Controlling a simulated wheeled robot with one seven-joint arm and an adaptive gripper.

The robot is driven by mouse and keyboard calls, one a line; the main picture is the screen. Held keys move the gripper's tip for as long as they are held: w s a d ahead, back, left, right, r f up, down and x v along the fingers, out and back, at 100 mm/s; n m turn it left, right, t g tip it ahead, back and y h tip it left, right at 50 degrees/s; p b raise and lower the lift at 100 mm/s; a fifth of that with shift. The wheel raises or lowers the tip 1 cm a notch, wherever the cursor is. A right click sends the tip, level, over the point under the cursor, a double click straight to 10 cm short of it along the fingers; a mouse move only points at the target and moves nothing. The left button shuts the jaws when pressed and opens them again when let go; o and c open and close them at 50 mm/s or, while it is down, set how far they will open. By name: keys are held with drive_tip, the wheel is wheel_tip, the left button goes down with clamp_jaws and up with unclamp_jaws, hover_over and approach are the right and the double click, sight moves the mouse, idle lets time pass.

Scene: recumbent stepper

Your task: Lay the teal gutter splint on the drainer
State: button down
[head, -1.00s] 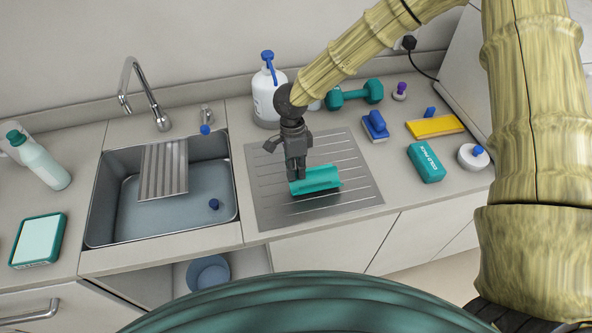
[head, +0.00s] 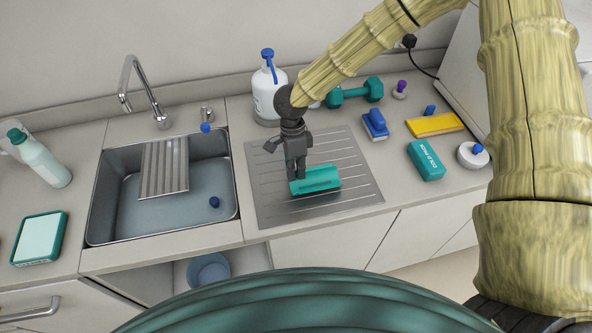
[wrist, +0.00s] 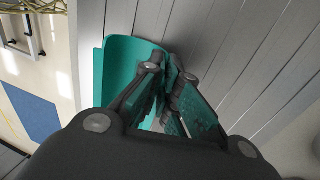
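The teal gutter splint (head: 318,180) is a curved trough over the front-middle of the ribbed metal drainer (head: 265,204). It is very low, with a dark shadow close under its front edge; I cannot tell whether it touches fully. My gripper (head: 297,173) points down at the splint's left end. In the wrist view the splint (wrist: 122,68) reaches between the fingertips of my gripper (wrist: 170,72), which are close together on its wall. The grey drainer slats (wrist: 235,45) show behind it. The fingers hide part of the splint.
The sink (head: 160,218) with a ribbed insert (head: 164,168) is left of the drainer. Behind stand a white pump bottle (head: 268,92) and teal dumbbell (head: 355,93).

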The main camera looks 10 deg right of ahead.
drive_tip(key=shift+f, duration=0.25)
idle(0.5)
drive_tip(key=c, duration=1.6)
unclamp_jaws()
drive_tip(key=shift+o, duration=0.4)
drive_tip(key=shift+o, duration=1.4)
drive_tip(key=shift+r, duration=0.15)
drive_tip(key=p+v, duration=0.5)
drive_tip(key=v, duration=0.1)
drive_tip(key=shift+r, duration=0.35)
drive_tip(key=shift+w, duration=0.15)
